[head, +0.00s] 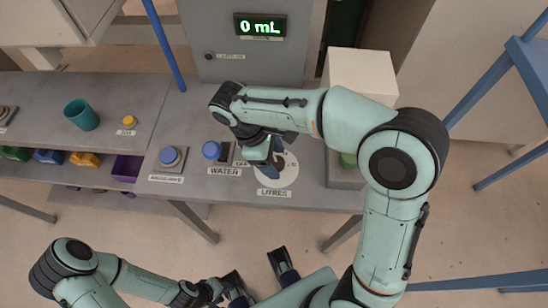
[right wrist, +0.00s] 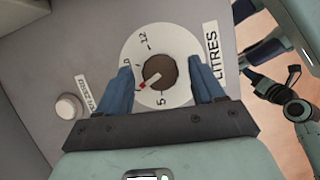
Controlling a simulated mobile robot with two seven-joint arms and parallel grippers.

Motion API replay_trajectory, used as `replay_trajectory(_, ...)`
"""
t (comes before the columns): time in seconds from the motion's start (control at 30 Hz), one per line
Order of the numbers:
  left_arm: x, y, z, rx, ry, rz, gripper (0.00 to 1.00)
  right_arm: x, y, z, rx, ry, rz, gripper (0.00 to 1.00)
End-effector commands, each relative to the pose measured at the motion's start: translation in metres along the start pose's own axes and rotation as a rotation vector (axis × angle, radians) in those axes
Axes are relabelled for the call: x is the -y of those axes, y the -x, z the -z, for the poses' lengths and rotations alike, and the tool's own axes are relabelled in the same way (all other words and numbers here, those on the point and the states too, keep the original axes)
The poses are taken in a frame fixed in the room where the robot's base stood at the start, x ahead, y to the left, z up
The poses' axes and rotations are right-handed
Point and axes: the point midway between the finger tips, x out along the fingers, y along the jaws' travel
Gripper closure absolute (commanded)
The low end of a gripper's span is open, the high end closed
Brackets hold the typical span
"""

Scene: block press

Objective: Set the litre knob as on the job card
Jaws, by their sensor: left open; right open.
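The litre knob (right wrist: 160,73) is a round brown knob on a white dial (right wrist: 185,45), beside a LITRES label (right wrist: 211,45). Its red-marked pointer aims to the lower left, between the marked numbers; 12 and 5 are readable, another number is partly hidden. My right gripper (right wrist: 166,84) is open, one finger on each side of the knob; contact cannot be told. In the head view the dial (head: 290,170) is partly covered by my right gripper (head: 268,153). My left gripper (head: 262,277) is open and empty, low in front of the bench. No job card is readable.
A display (head: 260,25) reads 0 mL. A teal cup (head: 82,114) and yellow button (head: 129,121) are further left. A pale box (head: 358,75) stands right.

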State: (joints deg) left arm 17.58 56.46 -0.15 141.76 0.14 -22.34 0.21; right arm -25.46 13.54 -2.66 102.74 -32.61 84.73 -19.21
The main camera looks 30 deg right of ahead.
Motion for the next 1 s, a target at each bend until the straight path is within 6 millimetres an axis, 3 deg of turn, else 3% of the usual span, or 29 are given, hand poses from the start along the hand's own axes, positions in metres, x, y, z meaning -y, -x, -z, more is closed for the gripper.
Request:
replay_trajectory(0.3, 0.0, 0.0, 0.0, -0.001, -0.001, -0.001, 0.57, 0.0, -0.003, 0.0, -0.001, 0.0, 0.0, 0.32)
replay_trajectory(0.47, 0.0, 0.0, 0.0, -0.001, 0.0, 0.0, 0.57, 0.0, -0.002, 0.0, 0.0, 0.0, 0.0, 0.84)
replay_trajectory(0.5, 0.0, 0.0, 0.0, -0.001, 0.0, 0.0, 0.57, 0.0, -0.002, 0.0, 0.0, 0.0, 0.0, 0.87)
replay_trajectory(1.0, -0.003, 0.011, -0.002, 0.005, 0.0, 0.001, 0.57, -0.001, -0.001, -0.001, 0.002, -0.117, 0.049, 0.86)
